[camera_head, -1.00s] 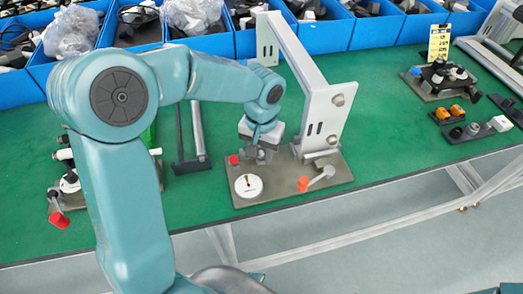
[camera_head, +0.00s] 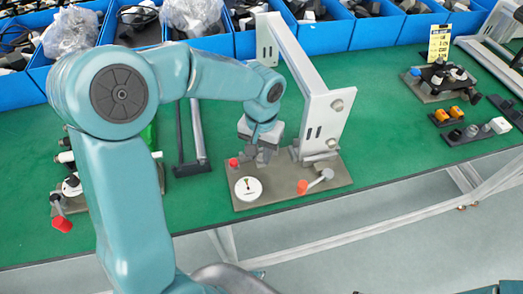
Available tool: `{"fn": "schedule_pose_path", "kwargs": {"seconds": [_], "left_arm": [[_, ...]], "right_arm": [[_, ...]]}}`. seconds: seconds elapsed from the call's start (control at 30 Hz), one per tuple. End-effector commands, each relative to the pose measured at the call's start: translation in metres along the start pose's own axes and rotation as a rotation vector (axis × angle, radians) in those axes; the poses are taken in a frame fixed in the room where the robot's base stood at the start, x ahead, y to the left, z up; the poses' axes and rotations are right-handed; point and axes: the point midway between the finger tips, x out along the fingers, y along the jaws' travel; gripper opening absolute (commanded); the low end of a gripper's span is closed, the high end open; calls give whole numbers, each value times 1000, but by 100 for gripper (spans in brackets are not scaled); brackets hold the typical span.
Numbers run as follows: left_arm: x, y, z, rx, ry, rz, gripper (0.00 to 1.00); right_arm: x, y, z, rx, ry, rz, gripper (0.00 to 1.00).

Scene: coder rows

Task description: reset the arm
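My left arm rises from the bottom left and bends over the green table in the head view. My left gripper (camera_head: 264,155) points down above the brown fixture plate (camera_head: 275,200), close to a small red knob (camera_head: 233,163) and behind a round white dial (camera_head: 248,188). Its fingers are small and partly merge with the fixture parts, so I cannot tell whether they are open or shut, or touching anything. My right gripper is not in view.
A grey upright frame (camera_head: 328,120) stands just right of my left gripper. Blue bins (camera_head: 375,32) line the back. Another fixture (camera_head: 440,78) stands at the right. Green table (camera_head: 385,150) is clear between.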

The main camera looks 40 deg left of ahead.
Motion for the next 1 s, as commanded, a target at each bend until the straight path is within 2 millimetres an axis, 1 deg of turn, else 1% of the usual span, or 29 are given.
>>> {"fn": "schedule_pose_path", "kwargs": {"seconds": [0.03,0.2,1.0], "left_arm": [[-25,-3,-14,1,65,1,40],[-38,-2,-12,0,57,1,40],[-36,-1,-8,-2,46,1,40]], "right_arm": [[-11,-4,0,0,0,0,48],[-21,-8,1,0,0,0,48],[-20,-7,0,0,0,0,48]]}}
